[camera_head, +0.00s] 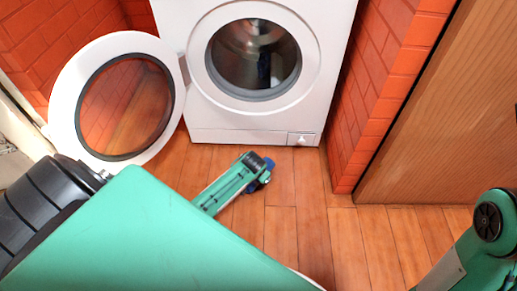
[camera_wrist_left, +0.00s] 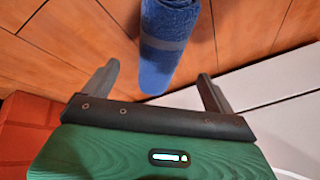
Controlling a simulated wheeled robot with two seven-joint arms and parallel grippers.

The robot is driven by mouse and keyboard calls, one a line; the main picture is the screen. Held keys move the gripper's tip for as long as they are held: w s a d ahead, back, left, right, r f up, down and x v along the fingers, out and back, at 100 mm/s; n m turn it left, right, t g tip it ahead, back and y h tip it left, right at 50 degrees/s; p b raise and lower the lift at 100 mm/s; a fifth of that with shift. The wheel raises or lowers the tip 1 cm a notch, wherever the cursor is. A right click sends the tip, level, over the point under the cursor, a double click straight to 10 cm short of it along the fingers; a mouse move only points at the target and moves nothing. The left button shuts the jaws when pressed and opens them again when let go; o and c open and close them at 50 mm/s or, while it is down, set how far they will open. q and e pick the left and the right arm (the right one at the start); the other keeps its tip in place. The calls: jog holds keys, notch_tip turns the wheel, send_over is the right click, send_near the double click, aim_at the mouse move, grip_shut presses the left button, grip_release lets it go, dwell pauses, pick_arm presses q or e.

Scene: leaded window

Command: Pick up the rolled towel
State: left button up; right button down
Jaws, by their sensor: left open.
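The rolled towel (camera_wrist_left: 168,45) is a blue roll with a greyish band, lying on the wooden floor in the left wrist view. Its near end shows between the two fingers of my left gripper (camera_wrist_left: 158,70), which are spread apart and not closed on it. Its far end runs out of the top of that view. In the head view only a small blue part of the towel (camera_head: 266,171) shows beside the end of my left arm, which hides the rest. My right arm shows at the lower right of the head view, but its gripper is out of the picture.
A white washing machine (camera_head: 255,123) stands at the back with its round door (camera_head: 62,105) swung open to the left. Brick walls (camera_head: 372,105) flank it, and a wooden panel (camera_head: 440,130) is at the right. The floor (camera_head: 285,225) in the middle is clear.

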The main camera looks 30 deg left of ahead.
pick_arm(q)
jog(key=shift+s+b+x, duration=0.15)
jog(key=shift+b+x, duration=0.9)
jog(key=shift+s+b+x, duration=0.15)
jog(key=shift+b+x, duration=1.35)
jog(key=shift+x, duration=0.3)
jog(key=shift+d, duration=0.15)
jog(key=c, duration=1.2)
jog(key=shift+r, duration=0.1)
